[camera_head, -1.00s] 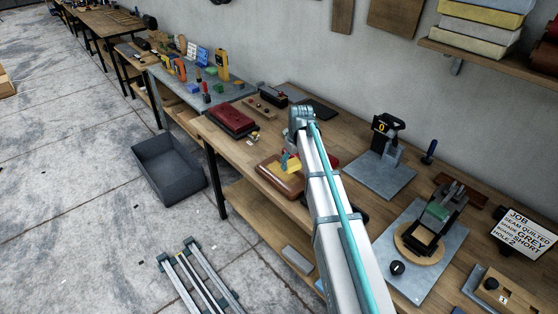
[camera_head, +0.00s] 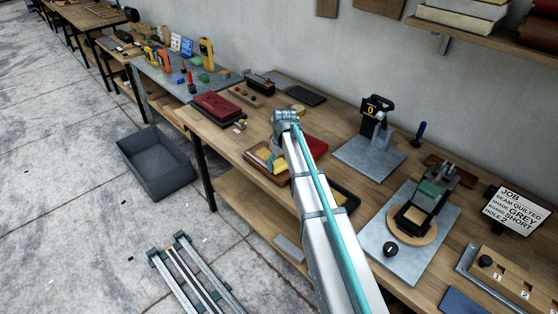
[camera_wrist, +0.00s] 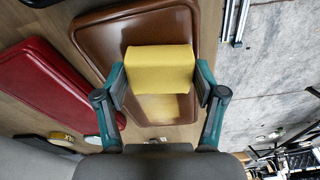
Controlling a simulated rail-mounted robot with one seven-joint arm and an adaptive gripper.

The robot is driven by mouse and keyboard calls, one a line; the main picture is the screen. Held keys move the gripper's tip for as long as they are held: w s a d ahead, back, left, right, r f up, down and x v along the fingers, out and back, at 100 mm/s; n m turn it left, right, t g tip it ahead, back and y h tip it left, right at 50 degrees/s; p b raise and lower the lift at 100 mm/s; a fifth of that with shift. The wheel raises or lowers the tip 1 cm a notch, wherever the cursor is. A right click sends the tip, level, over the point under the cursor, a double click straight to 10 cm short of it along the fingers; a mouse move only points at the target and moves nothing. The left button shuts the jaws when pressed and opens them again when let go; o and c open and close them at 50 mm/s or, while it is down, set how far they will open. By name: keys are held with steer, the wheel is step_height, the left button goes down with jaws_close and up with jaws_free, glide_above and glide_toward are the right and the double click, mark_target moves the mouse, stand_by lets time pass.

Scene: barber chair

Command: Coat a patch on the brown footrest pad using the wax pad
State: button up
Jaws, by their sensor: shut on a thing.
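The brown footrest pad (camera_head: 256,163) lies on the wooden bench in the head view, partly hidden by my arm. In the wrist view the glossy brown pad (camera_wrist: 100,42) fills the upper middle. A pale yellowish patch (camera_wrist: 162,108) shows on it near its lower edge. My gripper (camera_wrist: 160,78) is shut on the yellow wax pad (camera_wrist: 160,64), one teal finger on each side. The wax pad is over the brown pad, beside the pale patch and overlapping it in this view. I cannot tell whether it touches the surface.
A red pad (camera_wrist: 42,82) lies left of the brown pad in the wrist view. On the bench are a dark red case (camera_head: 217,106), a grey press stand (camera_head: 368,158) and a clamp fixture (camera_head: 425,205). A grey bin (camera_head: 155,165) stands on the floor.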

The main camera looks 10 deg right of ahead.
steer(key=w+d, duration=0.2)
steer(key=d, duration=0.1)
steer(key=shift+w+d+f, duration=0.15)
steer(key=shift+w, duration=0.05)
steer(key=shift+s+a, duration=0.2)
steer(key=shift+s, duration=0.1)
steer(key=shift+s+a, duration=0.45)
steer(key=shift+a, duration=0.2)
steer(key=shift+s+a, duration=0.45)
steer(key=shift+a, duration=0.2)
steer(key=shift+a+r+p, duration=0.2)
steer(key=shift+r+p, duration=1.85)
steer(key=shift+r, duration=2.05)
steer(key=shift+f, duration=0.1)
